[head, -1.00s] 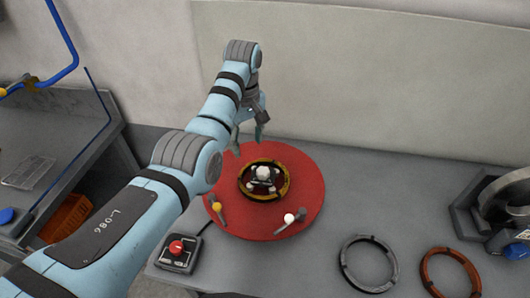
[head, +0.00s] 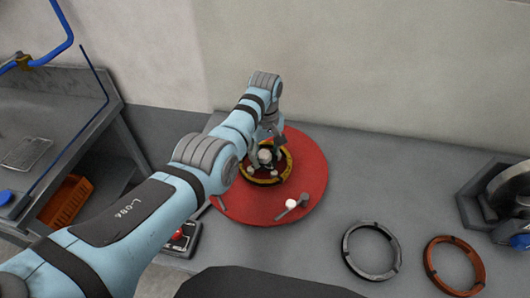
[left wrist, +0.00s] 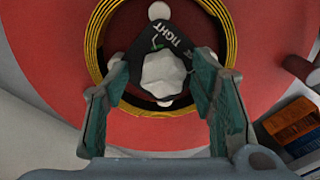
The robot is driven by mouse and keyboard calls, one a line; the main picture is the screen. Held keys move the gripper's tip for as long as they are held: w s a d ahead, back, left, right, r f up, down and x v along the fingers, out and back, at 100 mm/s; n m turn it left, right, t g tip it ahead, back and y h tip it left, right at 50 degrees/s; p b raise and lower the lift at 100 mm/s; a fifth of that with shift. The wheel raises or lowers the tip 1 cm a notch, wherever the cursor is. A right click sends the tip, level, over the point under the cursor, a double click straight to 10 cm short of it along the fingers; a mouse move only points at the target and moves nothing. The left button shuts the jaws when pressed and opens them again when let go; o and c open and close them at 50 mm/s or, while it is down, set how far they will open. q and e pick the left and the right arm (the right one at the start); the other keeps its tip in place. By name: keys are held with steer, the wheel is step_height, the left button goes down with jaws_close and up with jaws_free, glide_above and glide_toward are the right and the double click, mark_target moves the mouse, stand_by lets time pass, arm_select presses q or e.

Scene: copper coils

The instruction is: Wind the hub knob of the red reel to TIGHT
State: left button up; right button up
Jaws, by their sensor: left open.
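The red reel (head: 308,192) lies flat on the grey table, with a ring of yellow wire around its centre. In the left wrist view its red face (left wrist: 60,60) fills most of the picture. The pale hub knob (left wrist: 165,74) sits in the middle, on a dark plate (left wrist: 143,45) marked TIGHT with an arrow. The knob also shows in the head view (head: 265,155). My left gripper (left wrist: 163,88) is open, its two fingers on either side of the knob, apart from it in the picture. Whether the fingertips reach its height I cannot tell. My right gripper is not in view.
A white-tipped lever (head: 292,204) lies over the reel's near edge. A red-button box (head: 180,238) is partly behind my left arm. A grey ring (head: 345,250) and a copper ring (head: 430,265) lie to the right. A wall stands behind the table.

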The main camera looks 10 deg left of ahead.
arm_select(q)
steer(key=shift+s+r, duration=0.25)
steer(key=shift+s, duration=0.05)
steer(key=shift+c, duration=0.7)
steer(key=c, duration=1)
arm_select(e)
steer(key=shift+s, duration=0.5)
arm_select(q)
steer(key=shift+m, duration=0.5)
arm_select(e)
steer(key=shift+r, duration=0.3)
arm_select(q)
steer(key=m+p, duration=0.1)
steer(key=m, duration=0.1)
steer(key=shift+m, duration=0.4)
steer(key=m+p, duration=0.1)
steer(key=m, duration=0.3)
steer(key=shift+a, duration=0.1)
steer(key=m, duration=1)
steer(key=shift+m, duration=0.3)
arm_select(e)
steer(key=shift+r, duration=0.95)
